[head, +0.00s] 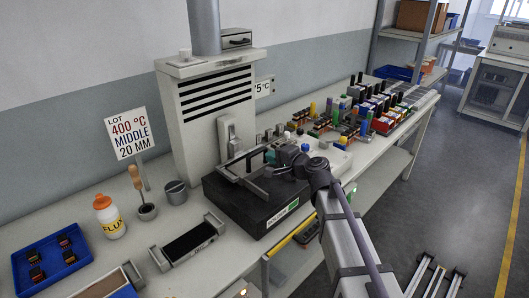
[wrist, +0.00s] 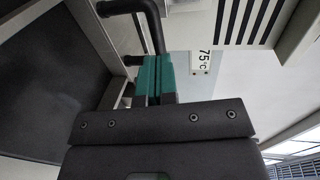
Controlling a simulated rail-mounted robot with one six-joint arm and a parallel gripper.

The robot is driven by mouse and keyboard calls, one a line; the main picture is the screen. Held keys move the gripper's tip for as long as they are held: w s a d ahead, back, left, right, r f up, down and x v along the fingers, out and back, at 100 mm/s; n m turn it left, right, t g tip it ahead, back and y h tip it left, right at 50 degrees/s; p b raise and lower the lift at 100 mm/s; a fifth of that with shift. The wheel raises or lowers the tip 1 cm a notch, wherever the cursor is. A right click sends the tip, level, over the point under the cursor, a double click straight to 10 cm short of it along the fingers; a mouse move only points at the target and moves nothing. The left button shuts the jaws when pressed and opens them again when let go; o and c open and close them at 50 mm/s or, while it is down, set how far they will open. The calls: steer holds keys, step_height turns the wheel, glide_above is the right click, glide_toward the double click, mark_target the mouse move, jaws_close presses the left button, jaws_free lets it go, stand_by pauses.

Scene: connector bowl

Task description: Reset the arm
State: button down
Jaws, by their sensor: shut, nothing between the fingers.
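My arm reaches in from the lower right of the head view. My gripper (head: 269,156) is over the back of a black box-like unit (head: 236,208) with a pale label on its front. In the wrist view my gripper's teal fingers (wrist: 153,78) are together with nothing between them. A dark bent bar (wrist: 150,22) shows just beyond the fingertips; whether they touch it I cannot tell.
A vented grey machine (head: 186,120) stands behind the black unit. A lot sign (head: 128,133), flux bottle (head: 108,216) and blue tray (head: 50,262) are on the left. Several coloured connectors (head: 350,120) crowd the bench at the right. The floor (head: 450,190) is open there.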

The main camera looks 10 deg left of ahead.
steer(key=p+v, duration=0.1)
steer(key=v, duration=0.9)
steer(key=s+d+f+n+g+h+p, duration=0.1)
steer(key=s+d+f+n+g+h, duration=0.35)
steer(key=s+f+n+g, duration=0.4)
steer(key=s+d+f+g+h+p, duration=0.1)
steer(key=s+d+f+h+p, duration=0.1)
steer(key=s+d+h, duration=0.6)
steer(key=s+d+m, duration=0.1)
steer(key=s+d, duration=0.2)
steer(key=d, duration=0.1)
steer(key=shift+s+f, duration=0.2)
steer(key=shift+f, duration=0.05)
